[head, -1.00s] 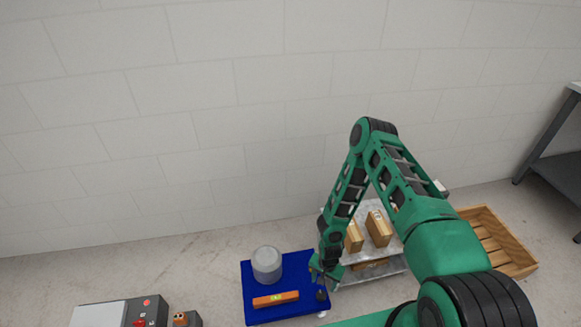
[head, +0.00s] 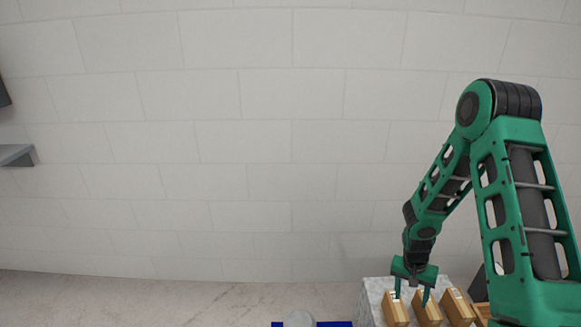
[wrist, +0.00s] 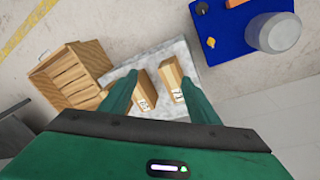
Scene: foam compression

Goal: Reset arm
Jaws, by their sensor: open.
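My gripper (head: 412,290) is at the lower right of the head view, pointing down above a pale table with small brown boxes. Its two green fingers are apart with nothing between them. The wrist view shows the same open gripper (wrist: 160,100) from behind, its fingers reaching toward the table. My green arm is bent, with its elbow raised at the right of the head view.
The pale stone-topped table (head: 372,300) holds brown boxes (head: 396,308). In the wrist view a blue platform (wrist: 222,45) carries a grey cylinder (wrist: 275,32) and an orange bar. A slatted wooden crate (wrist: 72,72) stands on the floor beside the table.

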